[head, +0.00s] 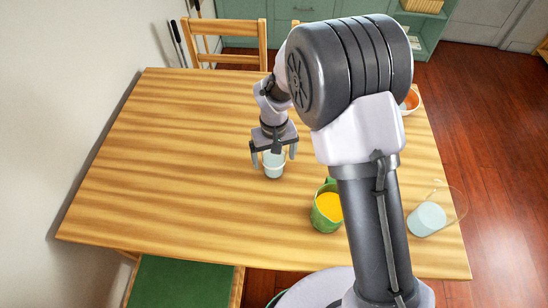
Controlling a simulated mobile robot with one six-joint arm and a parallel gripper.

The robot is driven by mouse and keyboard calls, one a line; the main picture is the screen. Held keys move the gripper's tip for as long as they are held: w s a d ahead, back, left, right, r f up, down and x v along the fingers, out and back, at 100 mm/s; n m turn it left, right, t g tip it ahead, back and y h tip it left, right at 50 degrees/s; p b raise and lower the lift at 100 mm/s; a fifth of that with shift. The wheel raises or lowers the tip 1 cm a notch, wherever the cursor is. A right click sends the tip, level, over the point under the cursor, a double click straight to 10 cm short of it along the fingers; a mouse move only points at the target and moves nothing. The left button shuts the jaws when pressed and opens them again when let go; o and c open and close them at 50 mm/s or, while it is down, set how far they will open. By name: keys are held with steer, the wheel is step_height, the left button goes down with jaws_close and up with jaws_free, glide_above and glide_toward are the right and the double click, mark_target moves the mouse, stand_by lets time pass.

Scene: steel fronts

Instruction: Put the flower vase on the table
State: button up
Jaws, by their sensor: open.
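The wooden table (150,160) fills the middle of the head view. A small pale blue, cup-like vessel (274,170) stands upright on it, left of my arm. I see no flowers in it, and I cannot tell whether it is the flower vase. My gripper (274,161) points down over this vessel. Its jaws are open, with one finger on the left and one on the right of the vessel. I cannot tell whether either finger touches it. The gripper hides part of the vessel's top.
A green mug with yellow contents (328,208) and a clear glass with pale contents (428,218) stand near the front right. A chair (226,42) is at the far edge. The table's left side is clear.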

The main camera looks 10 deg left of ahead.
steer(key=d+r+m+p, duration=0.2)
steer(key=d+r+p, duration=0.1)
steer(key=r, duration=1.4)
steer(key=s+d+r+m+t+y, duration=0.2)
steer(key=s+d+r+m+t, duration=0.1)
steer(key=s+d+r, duration=0.6)
steer(key=s+d+r+m+t, duration=0.1)
steer(key=s+d+r+m, duration=0.1)
steer(key=s, duration=0.3)
steer(key=s+d+r+m+t, duration=0.1)
steer(key=s+d+r+m, duration=0.1)
steer(key=s, duration=0.4)
steer(key=shift+s+d+r+m+t, duration=0.2)
steer(key=shift+d+r+m+t, duration=0.15)
steer(key=shift+d+r, duration=0.45)
